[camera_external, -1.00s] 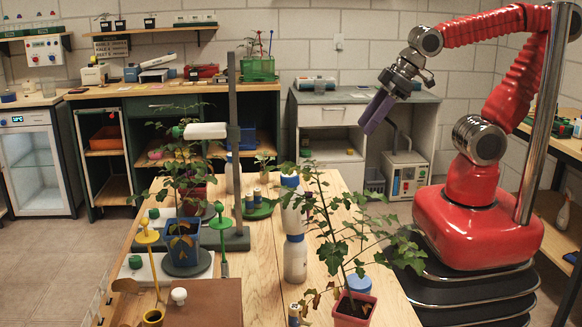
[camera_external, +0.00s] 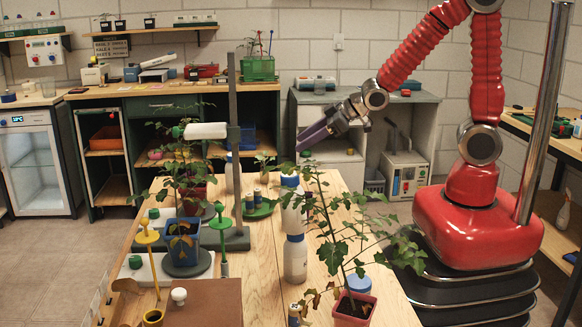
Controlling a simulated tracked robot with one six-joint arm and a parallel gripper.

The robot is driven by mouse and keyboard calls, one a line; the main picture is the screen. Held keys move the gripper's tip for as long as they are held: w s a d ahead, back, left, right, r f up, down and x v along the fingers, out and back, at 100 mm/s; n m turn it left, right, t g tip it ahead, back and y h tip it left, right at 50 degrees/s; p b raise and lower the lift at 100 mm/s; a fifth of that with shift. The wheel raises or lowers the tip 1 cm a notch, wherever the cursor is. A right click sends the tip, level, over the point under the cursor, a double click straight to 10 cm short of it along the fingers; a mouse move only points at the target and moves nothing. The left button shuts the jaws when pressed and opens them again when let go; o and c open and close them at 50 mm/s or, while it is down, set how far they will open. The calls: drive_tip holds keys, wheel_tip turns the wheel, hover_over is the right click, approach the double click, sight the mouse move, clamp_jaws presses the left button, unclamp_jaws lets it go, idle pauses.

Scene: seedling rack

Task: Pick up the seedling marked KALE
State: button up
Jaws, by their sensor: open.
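My gripper (camera_external: 303,145) has long purple jaws and points left and slightly down, in the air over the back of the wooden table. It is open and holds nothing that I can see. Several plants stand on the table: one in a blue pot (camera_external: 182,247) at left, one in a pink-red pot (camera_external: 356,312) at front right, and a small pale seedling (camera_external: 264,162) at the back, left of and below my gripper. Small dark pots (camera_external: 121,25) with seedlings stand on the wall shelf. I cannot read KALE on any pot.
A wall sign (camera_external: 111,47) carries small text, seemingly with the word KALE. A grey stand (camera_external: 234,150) with a white head rises from the table. White bottles (camera_external: 295,258) stand mid-table. A green basket (camera_external: 258,69) sits on the back bench. The wooden tabletop (camera_external: 262,275) has bare strips.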

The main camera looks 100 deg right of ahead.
drive_tip(key=d+f+t, duration=0.1)
drive_tip(key=f, duration=0.1)
drive_tip(key=d+f, duration=0.2)
drive_tip(key=f, duration=0.1)
drive_tip(key=d+f+t, duration=0.1)
drive_tip(key=d+f, duration=0.1)
drive_tip(key=f, duration=0.1)
drive_tip(key=shift+w+m+t+y, duration=0.3)
drive_tip(key=shift+y, duration=0.1)
drive_tip(key=shift+s+d+f+t, duration=0.15)
drive_tip(key=shift+d+f+t, duration=0.05)
drive_tip(key=shift+f+t, duration=0.2)
approach(263, 174)
drive_tip(key=shift+w+d+f, duration=0.35)
drive_tip(key=shift+w+d, duration=0.05)
drive_tip(key=shift+w, duration=0.3)
drive_tip(key=shift+w+d+f, duration=0.4)
drive_tip(key=shift+w, duration=0.3)
drive_tip(key=shift+w+d+f, duration=0.35)
drive_tip(key=shift+w+d, duration=0.05)
drive_tip(key=shift+w, duration=0.25)
drive_tip(key=shift+w, duration=0.1)
drive_tip(key=shift+x, duration=2.55)
drive_tip(key=shift+a, duration=0.1)
drive_tip(key=shift+c, duration=0.4)
